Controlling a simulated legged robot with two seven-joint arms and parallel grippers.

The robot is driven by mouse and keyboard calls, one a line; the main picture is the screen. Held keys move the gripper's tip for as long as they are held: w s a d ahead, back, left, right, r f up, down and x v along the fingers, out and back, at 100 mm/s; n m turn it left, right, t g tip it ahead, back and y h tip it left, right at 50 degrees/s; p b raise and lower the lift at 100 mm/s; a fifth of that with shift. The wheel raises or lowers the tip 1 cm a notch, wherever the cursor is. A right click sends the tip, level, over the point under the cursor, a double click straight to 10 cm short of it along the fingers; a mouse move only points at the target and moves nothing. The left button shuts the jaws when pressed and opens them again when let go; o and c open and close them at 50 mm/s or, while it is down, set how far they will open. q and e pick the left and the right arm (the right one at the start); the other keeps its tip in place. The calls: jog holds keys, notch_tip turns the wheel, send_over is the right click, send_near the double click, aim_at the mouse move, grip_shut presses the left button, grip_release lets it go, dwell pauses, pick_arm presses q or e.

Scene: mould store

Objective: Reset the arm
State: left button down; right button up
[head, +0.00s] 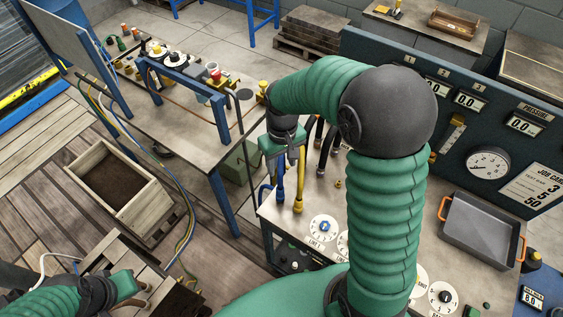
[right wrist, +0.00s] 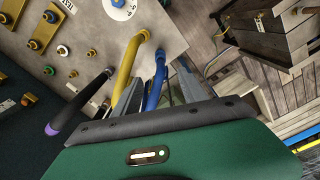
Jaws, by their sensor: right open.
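My right arm, ribbed green with a black elbow, arches across the middle of the head view. Its right gripper (head: 287,178) points down at the left edge of the steel-topped console. In the right wrist view the two grey fingers of this gripper (right wrist: 157,95) stand apart. A yellow hose (right wrist: 128,68) and a blue hose (right wrist: 156,80) show close to the fingers; I cannot tell whether they touch. My left gripper (head: 143,291) is low at the left, over wooden slats; its fingertips are too small to read.
The console top (head: 318,187) carries dials, and a grey tray (head: 483,230) with orange handles lies at its right. A gauge panel (head: 470,115) stands behind. A blue-legged bench (head: 190,140) and a wooden planter box (head: 115,190) are at the left. A black hose (right wrist: 75,105) curves nearby.

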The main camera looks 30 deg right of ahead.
jog(key=s+a+f+t+b, duration=0.2)
jog(key=s+a+f, duration=0.1)
jog(key=s+a, duration=0.4)
jog(key=shift+s+a+f+n, duration=0.3)
jog(key=shift+s+f+n, duration=0.1)
jog(key=shift+s, duration=0.45)
jog(key=shift+s, duration=0.1)
jog(key=shift+a, duration=0.15)
